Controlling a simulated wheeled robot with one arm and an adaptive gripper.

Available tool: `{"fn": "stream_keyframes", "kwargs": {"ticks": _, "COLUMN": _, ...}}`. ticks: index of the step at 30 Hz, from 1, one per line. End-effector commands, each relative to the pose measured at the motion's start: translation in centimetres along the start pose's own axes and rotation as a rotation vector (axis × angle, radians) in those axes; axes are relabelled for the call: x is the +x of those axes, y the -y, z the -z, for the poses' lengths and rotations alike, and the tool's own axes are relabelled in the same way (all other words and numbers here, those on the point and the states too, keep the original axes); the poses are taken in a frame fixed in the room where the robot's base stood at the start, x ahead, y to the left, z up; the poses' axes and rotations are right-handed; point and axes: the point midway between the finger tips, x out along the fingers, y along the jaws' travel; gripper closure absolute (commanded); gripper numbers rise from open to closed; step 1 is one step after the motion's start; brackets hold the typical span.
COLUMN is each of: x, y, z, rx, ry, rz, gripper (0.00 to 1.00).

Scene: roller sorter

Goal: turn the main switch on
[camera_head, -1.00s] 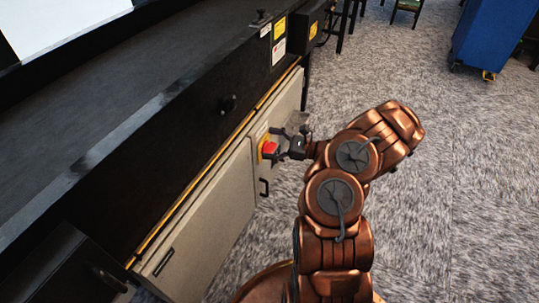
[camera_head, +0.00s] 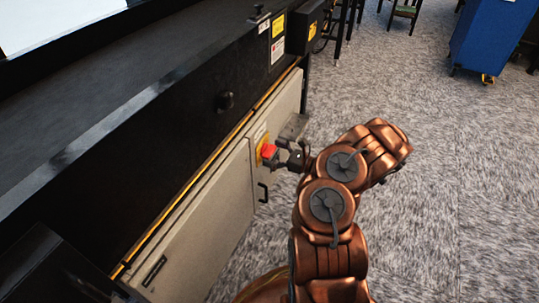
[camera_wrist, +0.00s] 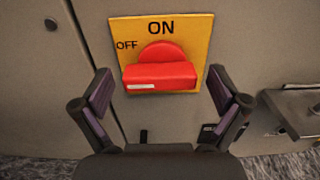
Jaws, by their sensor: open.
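The main switch is a red rotary knob (camera_wrist: 160,72) on a yellow plate (camera_wrist: 196,32) marked ON at the top and OFF at the upper left. The knob's bar lies nearly level in the wrist view, with a white mark at its left end. In the head view the red knob (camera_head: 268,151) sits on the beige cabinet front. My gripper (camera_wrist: 160,95) is open, its fingers on either side of the knob. I cannot tell whether either finger touches it. My gripper (camera_head: 284,153) also shows at the knob in the head view.
The beige cabinet doors (camera_head: 205,205) have dark handles, under a long black machine body (camera_head: 180,135). A small grey ledge (camera_wrist: 300,110) juts out right of the switch. A blue cart (camera_head: 490,35) stands far right. The carpet to the right is clear.

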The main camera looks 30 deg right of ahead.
Motion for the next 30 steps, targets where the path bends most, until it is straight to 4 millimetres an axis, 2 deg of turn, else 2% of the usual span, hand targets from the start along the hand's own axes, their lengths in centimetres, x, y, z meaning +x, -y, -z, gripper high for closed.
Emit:
{"fn": "stream_keyframes", "kwargs": {"ticks": 5, "x": 0.91, "y": -0.13, "z": -0.03, "rx": -0.001, "ry": 0.001, "rz": -0.003, "gripper": 0.02}}
{"fn": "stream_keyframes", "kwargs": {"ticks": 12, "x": 0.94, "y": -0.13, "z": -0.09, "rx": -0.001, "ry": 0.001, "rz": -0.003, "gripper": 0.03}}
{"fn": "stream_keyframes", "kwargs": {"ticks": 27, "x": 0.93, "y": -0.15, "z": -0.08, "rx": -0.001, "ry": 0.001, "rz": -0.003, "gripper": 0.55}}
{"fn": "stream_keyframes", "kwargs": {"ticks": 30, "x": 0.93, "y": -0.16, "z": -0.09, "rx": -0.001, "ry": 0.001, "rz": -0.004, "gripper": 0.62}}
